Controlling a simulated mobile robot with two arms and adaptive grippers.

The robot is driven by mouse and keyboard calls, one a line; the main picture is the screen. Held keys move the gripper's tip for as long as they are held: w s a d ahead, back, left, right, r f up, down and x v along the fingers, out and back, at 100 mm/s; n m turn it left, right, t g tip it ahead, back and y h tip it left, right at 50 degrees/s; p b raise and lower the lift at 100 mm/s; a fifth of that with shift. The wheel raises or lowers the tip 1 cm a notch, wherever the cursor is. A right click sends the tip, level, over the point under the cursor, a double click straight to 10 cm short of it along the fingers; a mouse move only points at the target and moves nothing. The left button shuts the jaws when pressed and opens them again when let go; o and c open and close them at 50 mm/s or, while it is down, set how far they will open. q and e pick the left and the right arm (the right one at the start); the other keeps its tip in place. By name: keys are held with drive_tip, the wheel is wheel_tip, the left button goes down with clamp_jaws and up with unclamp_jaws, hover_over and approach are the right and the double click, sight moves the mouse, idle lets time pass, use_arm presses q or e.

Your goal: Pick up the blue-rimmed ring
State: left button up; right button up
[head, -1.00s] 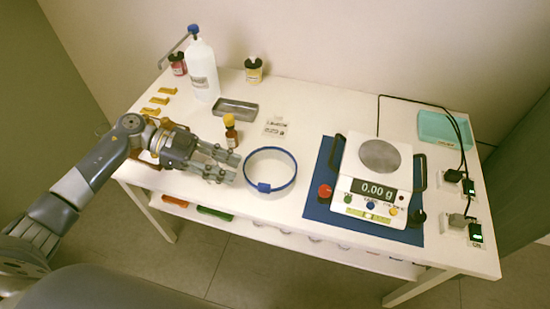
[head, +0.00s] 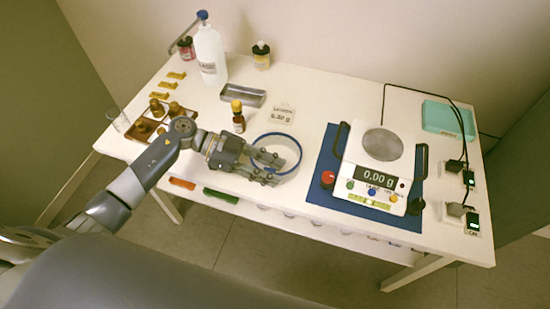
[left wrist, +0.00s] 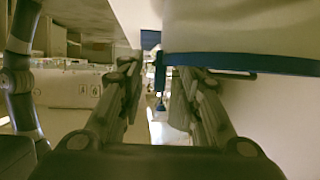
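The blue-rimmed ring (head: 300,151) rests on the white table, left of the blue mat. In the left wrist view its blue rim (left wrist: 245,62) crosses the top right, and a blue clip-like part (left wrist: 160,74) hangs between my fingers. My left gripper (head: 278,170) is at the near side of the ring, and its fingers hide part of the near rim. The left wrist view shows its two fingers (left wrist: 158,78) apart, one on each side of the blue part. I cannot tell whether they touch it. My right gripper is not in view.
A scale (head: 377,180) stands on a blue mat (head: 322,198) to the right. A brown dropper bottle (head: 238,121) and a metal tray (head: 243,95) stand behind my gripper. A brown rack (head: 139,136) with bottles is left. The table's front edge is close below the ring.

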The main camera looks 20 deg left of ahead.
use_arm(q)
drive_tip(key=shift+a, duration=0.1)
drive_tip(key=shift+c, duration=0.6)
clamp_jaws()
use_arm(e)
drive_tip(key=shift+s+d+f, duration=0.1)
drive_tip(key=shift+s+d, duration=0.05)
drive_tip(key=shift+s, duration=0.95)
use_arm(q)
drive_tip(key=shift+r, duration=0.15)
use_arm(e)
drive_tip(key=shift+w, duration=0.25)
